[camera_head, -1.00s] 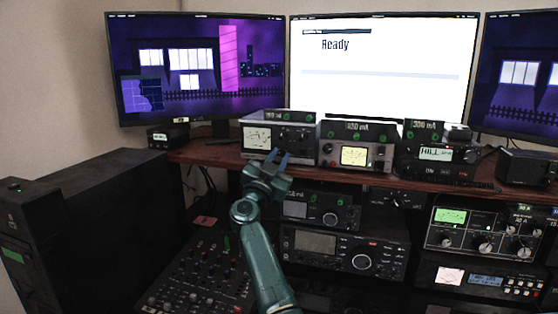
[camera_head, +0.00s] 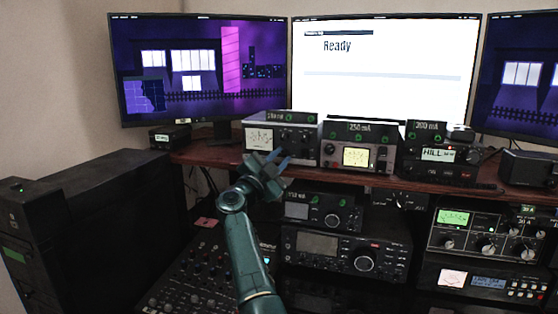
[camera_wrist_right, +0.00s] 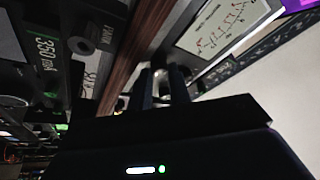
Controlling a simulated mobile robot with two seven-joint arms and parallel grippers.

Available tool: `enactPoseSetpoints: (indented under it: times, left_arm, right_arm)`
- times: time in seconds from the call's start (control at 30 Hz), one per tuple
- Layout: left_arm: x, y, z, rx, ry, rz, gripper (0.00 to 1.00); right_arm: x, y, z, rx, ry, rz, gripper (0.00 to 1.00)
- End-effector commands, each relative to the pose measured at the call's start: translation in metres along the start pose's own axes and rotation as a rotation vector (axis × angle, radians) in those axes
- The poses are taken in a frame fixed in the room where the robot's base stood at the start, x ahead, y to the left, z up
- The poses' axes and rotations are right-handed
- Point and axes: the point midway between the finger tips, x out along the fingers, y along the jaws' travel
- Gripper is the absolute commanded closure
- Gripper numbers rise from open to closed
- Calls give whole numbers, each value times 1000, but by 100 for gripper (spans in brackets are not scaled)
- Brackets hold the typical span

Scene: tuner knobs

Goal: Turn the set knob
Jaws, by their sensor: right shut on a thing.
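The silver-fronted tuner with a white needle meter (camera_head: 258,138) stands at the left end of the wooden shelf. My right gripper (camera_head: 277,159) reaches up from below to the lower front of this tuner. In the right wrist view, the gripper (camera_wrist_right: 164,82) has its two dark fingers close together on a small knob in front of the panel, beside the meter (camera_wrist_right: 222,30). The knob is mostly hidden by the fingers, and its label cannot be read. My left gripper is not in view.
A second tuner (camera_head: 356,155) with a lit meter and a black radio (camera_head: 438,155) stand to the right on the shelf (camera_head: 215,154). More radios (camera_head: 345,250) sit below, near my arm. A mixer (camera_head: 200,275) lies lower left. The middle monitor (camera_head: 385,70) reads "Ready".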

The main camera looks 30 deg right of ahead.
Motion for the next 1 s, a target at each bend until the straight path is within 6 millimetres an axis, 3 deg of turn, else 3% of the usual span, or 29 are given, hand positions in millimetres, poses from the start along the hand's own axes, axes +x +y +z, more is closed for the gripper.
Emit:
enactPoseSetpoints:
  times: [0.23, 0.27, 0.5, 1.0]
  left_arm:
    - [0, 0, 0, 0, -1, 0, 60]
    - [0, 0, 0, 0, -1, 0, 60]
    - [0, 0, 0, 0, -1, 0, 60]
    - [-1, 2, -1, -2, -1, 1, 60]
  right_arm:
    - [0, 0, 1, 0, -3, -1, 100]
    - [0, 0, 1, 0, -3, -1, 79]
    - [0, 0, 0, -1, -2, -1, 60]
    - [-4, 3, 3, -4, -2, 0, 59]
